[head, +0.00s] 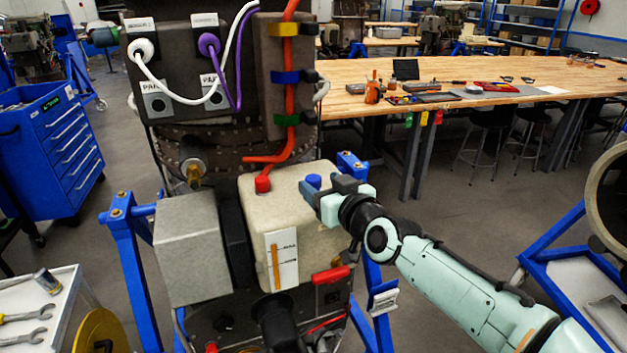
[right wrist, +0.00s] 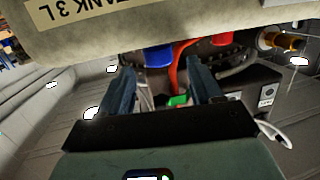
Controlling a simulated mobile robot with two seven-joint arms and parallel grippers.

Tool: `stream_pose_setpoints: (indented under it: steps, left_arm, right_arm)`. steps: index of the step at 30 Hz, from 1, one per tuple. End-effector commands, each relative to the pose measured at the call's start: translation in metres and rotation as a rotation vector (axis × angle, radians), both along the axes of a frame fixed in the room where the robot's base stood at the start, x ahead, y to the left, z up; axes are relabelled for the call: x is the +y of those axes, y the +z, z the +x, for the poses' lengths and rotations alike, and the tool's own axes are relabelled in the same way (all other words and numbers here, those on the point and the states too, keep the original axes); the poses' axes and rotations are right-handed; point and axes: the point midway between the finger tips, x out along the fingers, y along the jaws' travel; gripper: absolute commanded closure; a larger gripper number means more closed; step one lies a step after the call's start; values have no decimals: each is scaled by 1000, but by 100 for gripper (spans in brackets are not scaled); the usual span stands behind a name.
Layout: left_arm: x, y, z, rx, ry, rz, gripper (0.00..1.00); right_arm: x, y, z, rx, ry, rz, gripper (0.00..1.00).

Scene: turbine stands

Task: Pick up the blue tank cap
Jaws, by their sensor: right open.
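The blue tank cap (head: 313,181) sits on top of the beige tank (head: 262,205), toward its right end. My right gripper (head: 322,186) reaches in from the right at cap height, its fingers close to the cap and partly in front of it. In the right wrist view the open fingers (right wrist: 158,76) point at the blue cap (right wrist: 158,58), which shows between their tips under the tank's edge (right wrist: 200,25). The gripper holds nothing that I can see. Whether a finger touches the cap, I cannot tell. My left gripper is out of view.
A red cap with a red hose (head: 263,184) stands left of the blue cap on the tank. A dark panel (head: 195,60) with cables rises behind. A blue stand post (head: 352,165) is close to my right gripper. A wooden workbench (head: 470,75) stands farther back.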

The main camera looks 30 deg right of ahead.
Motion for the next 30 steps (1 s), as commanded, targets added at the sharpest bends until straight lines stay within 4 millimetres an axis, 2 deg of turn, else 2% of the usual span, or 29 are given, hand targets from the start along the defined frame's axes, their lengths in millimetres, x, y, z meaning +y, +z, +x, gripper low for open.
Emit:
stream_pose_setpoints:
  steps: [4,9,17,21,22,30]
  left_arm:
    - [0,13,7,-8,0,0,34]
    - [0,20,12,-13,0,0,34]
    - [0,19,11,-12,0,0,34]
    - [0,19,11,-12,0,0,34]
    - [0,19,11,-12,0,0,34]
    - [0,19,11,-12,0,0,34]
  right_arm:
    - [-2,-1,25,2,1,1,36]
    - [-3,-4,43,1,0,1,36]
    - [-3,-6,44,1,0,0,36]
    - [-3,-6,44,1,0,0,81]
    - [-3,-6,44,1,0,0,89]
    - [-3,-6,44,1,0,0,90]
